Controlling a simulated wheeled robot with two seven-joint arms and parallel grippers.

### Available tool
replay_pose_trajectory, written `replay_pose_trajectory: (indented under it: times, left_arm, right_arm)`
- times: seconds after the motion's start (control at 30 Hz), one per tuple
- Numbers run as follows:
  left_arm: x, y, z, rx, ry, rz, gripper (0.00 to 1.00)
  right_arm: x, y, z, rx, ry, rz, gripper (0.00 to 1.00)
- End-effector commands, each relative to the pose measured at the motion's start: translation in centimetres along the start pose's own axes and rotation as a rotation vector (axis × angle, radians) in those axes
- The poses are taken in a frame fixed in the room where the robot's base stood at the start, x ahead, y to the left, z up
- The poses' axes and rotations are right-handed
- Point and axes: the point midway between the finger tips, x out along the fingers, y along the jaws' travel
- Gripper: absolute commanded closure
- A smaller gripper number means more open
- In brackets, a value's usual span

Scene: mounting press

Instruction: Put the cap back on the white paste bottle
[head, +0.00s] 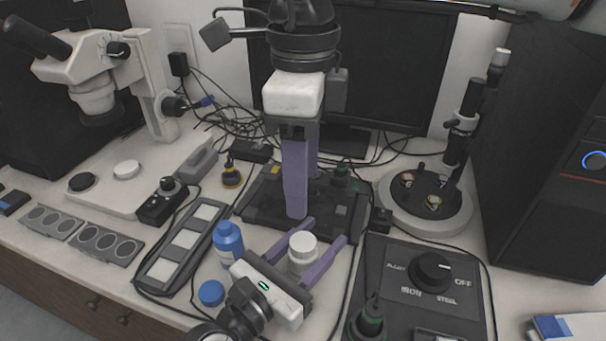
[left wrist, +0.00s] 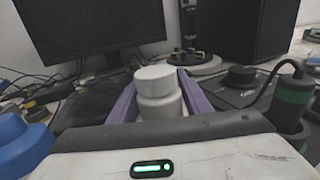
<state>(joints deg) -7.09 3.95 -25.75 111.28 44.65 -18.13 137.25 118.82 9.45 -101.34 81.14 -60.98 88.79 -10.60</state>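The white paste bottle (head: 301,266) stands upright on the bench, between the fingers of my left gripper (head: 327,230). A white cap (head: 302,243) sits on its top. In the left wrist view the cap (left wrist: 155,73) looks slightly off-centre to the left over the bottle (left wrist: 160,104); whether it is seated I cannot tell. My left gripper's purple fingers are spread on both sides of the bottle, and any contact is unclear. My right gripper (head: 296,214) points down over the dark press base, away from the bottle. Its fingers overlap edge-on, so their gap is hidden.
A blue bottle (head: 229,246) and a blue lid (head: 211,293) are close on the left of my left gripper. A control box (head: 427,283) with a knob stands on the right. A slotted tray (head: 184,243) lies left. Cables run behind. Little bench is clear.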

Motion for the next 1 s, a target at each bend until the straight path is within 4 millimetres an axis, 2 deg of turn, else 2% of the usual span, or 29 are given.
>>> replay_pose_trajectory:
  times: [0.03,0.07,0.33,0.47,0.8,1.0]
  left_arm:
    - [0.0,0.0,0.0,0.0,0.0,0.0,0.46]
    - [0.0,0.0,0.0,0.0,0.0,0.0,0.41]
    - [0.0,0.0,0.0,0.0,0.0,0.0,0.41]
    - [-0.9,0.0,-0.1,0.0,0.002,0.001,0.41]
    - [-7.3,0.0,-0.2,0.001,0.003,0.0,0.41]
    - [-9.8,0.0,-0.2,0.001,0.002,0.0,0.41]
  right_arm:
    - [0.0,0.0,0.0,0.0,0.0,0.0,0.46]
    - [0.0,0.0,0.0,0.0,0.0,0.0,0.46]
    - [0.1,0.0,0.0,0.0,0.0,0.0,0.46]
    - [0.1,0.0,0.0,0.0,0.0,0.0,0.46]
    - [0.8,0.0,0.0,0.0,0.0,0.0,0.46]
    - [1.1,0.0,0.0,0.0,0.0,0.0,0.46]
